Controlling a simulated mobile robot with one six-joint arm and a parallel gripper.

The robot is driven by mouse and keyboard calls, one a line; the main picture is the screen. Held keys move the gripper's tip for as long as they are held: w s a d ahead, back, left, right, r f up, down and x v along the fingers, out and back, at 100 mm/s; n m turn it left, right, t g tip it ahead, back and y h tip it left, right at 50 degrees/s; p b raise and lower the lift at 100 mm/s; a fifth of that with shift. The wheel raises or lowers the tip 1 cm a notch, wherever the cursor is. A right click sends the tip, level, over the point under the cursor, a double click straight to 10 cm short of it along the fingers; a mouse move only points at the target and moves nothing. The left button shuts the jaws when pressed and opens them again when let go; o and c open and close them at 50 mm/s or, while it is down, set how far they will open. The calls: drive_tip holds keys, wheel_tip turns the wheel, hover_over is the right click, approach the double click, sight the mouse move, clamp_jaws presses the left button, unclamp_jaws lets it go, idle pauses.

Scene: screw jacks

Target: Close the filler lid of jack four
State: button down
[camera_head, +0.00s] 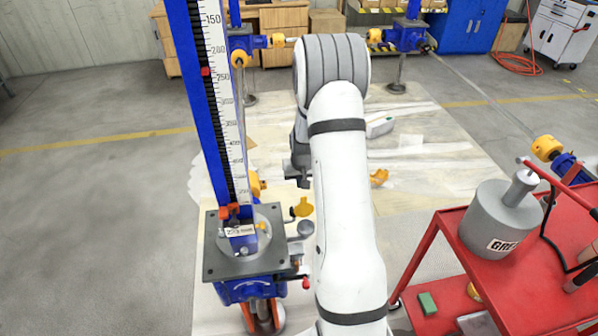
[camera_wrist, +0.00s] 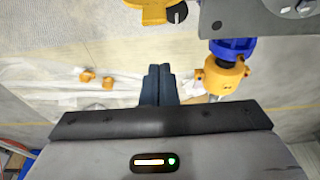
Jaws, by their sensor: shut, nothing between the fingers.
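The nearest screw jack stands at left in the head view, with a grey top plate (camera_head: 228,262), a blue column (camera_head: 196,90) and a scale. A small yellow flap (camera_head: 303,208) shows at its right edge and may be the filler lid; I cannot read a jack number. My gripper (camera_head: 300,178) is beyond and above this flap, partly hidden by my arm. In the wrist view my gripper (camera_wrist: 159,84) is shut and empty, with nothing touching its tips. A yellow part (camera_wrist: 152,10) lies beyond the tips, cut by the top edge.
A red cart (camera_head: 447,215) with a grey grease pot (camera_head: 497,222) stands at right. Further jacks (camera_head: 407,36) with yellow couplings stand behind. In the wrist view a blue-and-yellow coupling (camera_wrist: 222,76) is close right of the fingers. Pale sheeting covers the floor between.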

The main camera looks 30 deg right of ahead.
drive_tip(key=s, duration=0.2)
drive_tip(key=s+a+p, duration=0.1)
drive_tip(key=shift+s+r, duration=0.1)
drive_tip(key=shift+s, duration=0.3)
